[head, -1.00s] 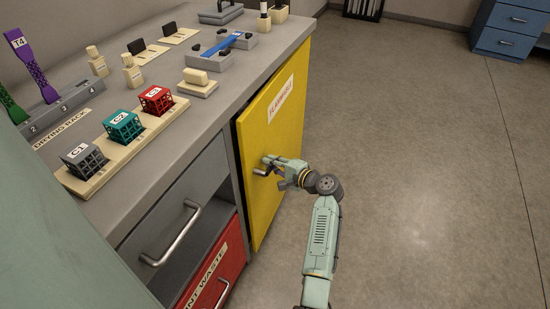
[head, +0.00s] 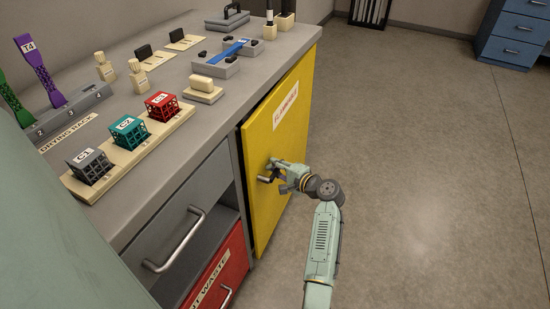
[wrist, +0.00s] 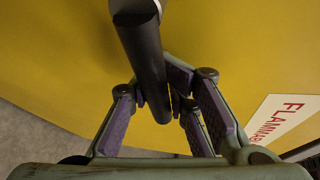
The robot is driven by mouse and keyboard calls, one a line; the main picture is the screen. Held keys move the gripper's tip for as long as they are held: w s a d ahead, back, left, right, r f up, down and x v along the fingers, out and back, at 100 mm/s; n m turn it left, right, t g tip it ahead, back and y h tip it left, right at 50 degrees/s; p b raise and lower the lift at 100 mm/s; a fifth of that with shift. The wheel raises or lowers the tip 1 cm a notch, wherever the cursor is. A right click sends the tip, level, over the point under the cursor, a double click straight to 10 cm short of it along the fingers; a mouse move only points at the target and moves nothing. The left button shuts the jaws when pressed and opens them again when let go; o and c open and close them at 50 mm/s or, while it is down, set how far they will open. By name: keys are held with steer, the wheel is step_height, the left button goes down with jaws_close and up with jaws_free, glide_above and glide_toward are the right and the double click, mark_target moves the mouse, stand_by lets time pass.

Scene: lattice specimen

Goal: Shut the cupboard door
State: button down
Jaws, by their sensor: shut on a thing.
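The yellow cupboard door (head: 290,130), labelled FLAMMABLE, is on the front of the grey bench. A dark gap shows along its left edge, so it looks slightly ajar. Its dark bar handle (head: 263,179) sits near the left edge. My gripper (head: 272,171) is at the handle, in front of the door. The fingers hide part of the handle in the head view.
Left of the door are a grey drawer (head: 178,215), an open shelf space and a red waste bin (head: 222,270). The bench top (head: 225,115) holds a drying rack (head: 75,115) and several lattice cubes. The floor (head: 430,190) to the right is clear.

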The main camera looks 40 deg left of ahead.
mark_target(265, 170)
steer(key=shift+s+a+f+n+g, duration=0.15)
steer(key=shift+s+a+f+g, duration=0.1)
steer(key=shift+s+a, duration=0.25)
steer(key=shift+s+a+f+n+g, duration=0.15)
steer(key=shift+s+a+f, duration=0.15)
steer(key=shift+s, duration=0.35)
steer(key=c, duration=1.6)
jaws_free()
steer(key=shift+c, duration=0.2)
steer(key=shift+o, duration=0.4)
steer(key=shift+r, duration=0.1)
steer(key=shift+a+r, duration=0.1)
steer(key=shift+a, duration=0.05)
steer(key=v, duration=0.9)
steer(key=shift+w+t, duration=0.3)
steer(key=shift+w, duration=0.4)
